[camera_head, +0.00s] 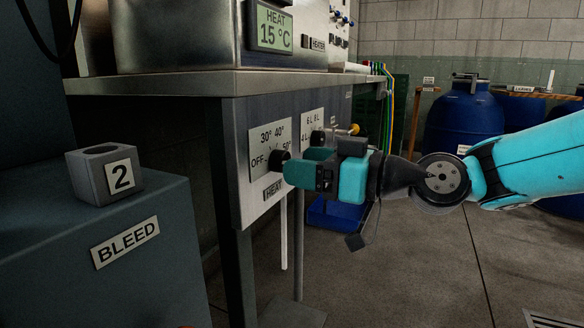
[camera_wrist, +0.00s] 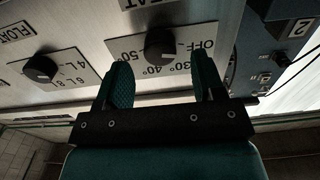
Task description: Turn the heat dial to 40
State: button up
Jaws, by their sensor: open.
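The heat dial is a black knob (camera_head: 274,164) on a white plate (camera_head: 262,148) marked OFF, 30°, 40° and 50°, labelled HEAT below. In the wrist view the picture is upside down, and the heat dial (camera_wrist: 160,44) lies just beyond and between my fingertips. I cannot clearly tell which mark its pointer faces. The heat display (camera_head: 270,27) above reads 15 °C. My gripper (camera_head: 298,166) points at the dial from the right, and its teal fingers (camera_wrist: 160,72) are open, one to each side of the knob. I cannot see contact with it.
A second dial (camera_head: 317,137), marked 4 L, 6 L and 8 L, sits close by on the same panel. The steel counter edge (camera_head: 220,84) overhangs the panel. A blue BLEED box (camera_head: 130,240) stands at left. Blue barrels (camera_head: 462,115) stand behind.

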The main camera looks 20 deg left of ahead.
aim_at(281, 162)
jog(key=shift+w+a, duration=0.1)
jog(key=shift+a, duration=1.3)
jog(key=c, duration=0.9)
jog(key=shift+c, duration=0.2)
jog(key=shift+r+m+p, duration=0.1)
jog(key=shift+m+p, duration=0.2)
jog(key=m+p, duration=1.9)
jog(key=shift+p, duration=0.3)
